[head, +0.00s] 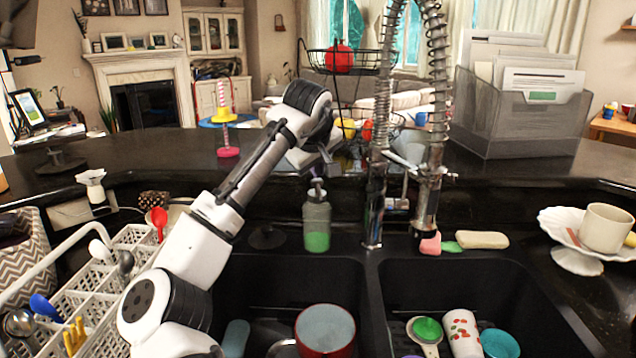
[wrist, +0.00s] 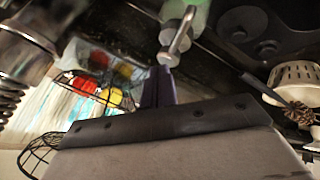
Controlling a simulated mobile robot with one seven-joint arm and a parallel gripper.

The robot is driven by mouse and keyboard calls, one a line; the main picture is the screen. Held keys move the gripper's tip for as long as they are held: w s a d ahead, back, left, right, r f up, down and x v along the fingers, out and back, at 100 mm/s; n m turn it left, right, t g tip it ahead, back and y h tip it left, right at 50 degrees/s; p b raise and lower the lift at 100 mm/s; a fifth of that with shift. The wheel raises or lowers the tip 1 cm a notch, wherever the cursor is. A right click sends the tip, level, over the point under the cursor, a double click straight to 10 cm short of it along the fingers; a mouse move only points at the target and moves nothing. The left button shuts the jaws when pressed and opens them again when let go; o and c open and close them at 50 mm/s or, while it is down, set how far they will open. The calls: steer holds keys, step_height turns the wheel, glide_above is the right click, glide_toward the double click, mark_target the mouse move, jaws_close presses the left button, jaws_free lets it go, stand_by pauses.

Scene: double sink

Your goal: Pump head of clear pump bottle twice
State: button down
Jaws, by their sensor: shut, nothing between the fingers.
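The clear pump bottle (head: 317,216) stands upright behind the divider of the double sink, with green liquid in its lower part. Its grey pump head (head: 317,187) is on top. In the wrist view the pump head (wrist: 178,38) shows at top centre, with a strip of the bottle (wrist: 199,12) at the upper edge. My gripper (head: 322,168) is just above the pump head in the head view. In the wrist view my gripper (wrist: 158,78) is shut and empty, its dark fingers close to the pump nozzle. I cannot tell whether they touch.
The spring faucet (head: 374,205) rises close to the right of the bottle. A sponge (head: 482,240) and a pink soap (head: 430,244) lie farther right. A wire fruit basket (head: 350,62) stands behind. A dish rack (head: 95,290) is at left, and a red-rimmed pot (head: 325,330) sits in the left basin.

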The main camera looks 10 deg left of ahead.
mark_target(317, 181)
step_height(317, 181, up, 6)
steer(key=p, duration=0.5)
stand_by(0.7)
